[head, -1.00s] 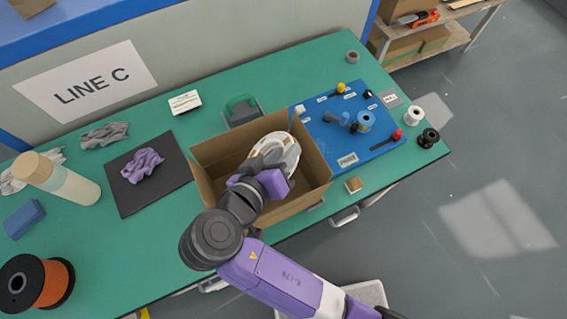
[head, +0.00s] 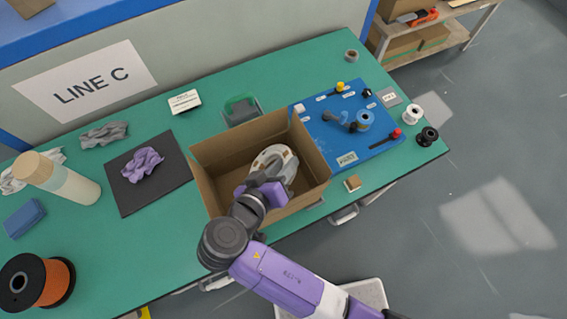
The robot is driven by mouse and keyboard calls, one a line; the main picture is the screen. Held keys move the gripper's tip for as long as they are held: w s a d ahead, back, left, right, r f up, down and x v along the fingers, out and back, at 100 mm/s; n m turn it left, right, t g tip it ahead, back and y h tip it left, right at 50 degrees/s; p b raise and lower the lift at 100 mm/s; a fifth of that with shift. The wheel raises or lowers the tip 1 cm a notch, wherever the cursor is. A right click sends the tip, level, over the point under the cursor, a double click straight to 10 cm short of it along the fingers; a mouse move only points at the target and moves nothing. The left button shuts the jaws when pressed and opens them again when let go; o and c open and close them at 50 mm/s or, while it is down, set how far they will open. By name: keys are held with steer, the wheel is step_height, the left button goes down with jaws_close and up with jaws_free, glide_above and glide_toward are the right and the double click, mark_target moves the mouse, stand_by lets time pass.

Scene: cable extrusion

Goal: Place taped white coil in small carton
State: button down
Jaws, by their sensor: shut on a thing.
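The small carton (head: 213,189) stands open on the green bench, near its front edge. The white coil (head: 287,160), with grey patches on it, is inside the carton's opening, toward the right side. My gripper (head: 265,175) reaches in over the carton's front side and is shut on the near left part of the coil. My purple wrist hides part of the coil and the carton's front wall. I cannot tell whether the coil touches the carton floor.
A blue board (head: 345,125) with small tools and spools lies right of the carton. A dark mat (head: 125,185) with a purple cloth (head: 142,164) lies left. A small brown block (head: 352,183) sits near the front edge.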

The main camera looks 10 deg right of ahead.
steer(key=shift+f+b, duration=0.3)
steer(key=shift+f, duration=0.2)
steer(key=c, duration=1.1)
jaws_free()
steer(key=shift+r, duration=0.1)
steer(key=shift+r, duration=0.25)
steer(key=v, duration=1.2)
steer(key=shift+r+b, duration=0.3)
steer(key=shift+b, duration=0.05)
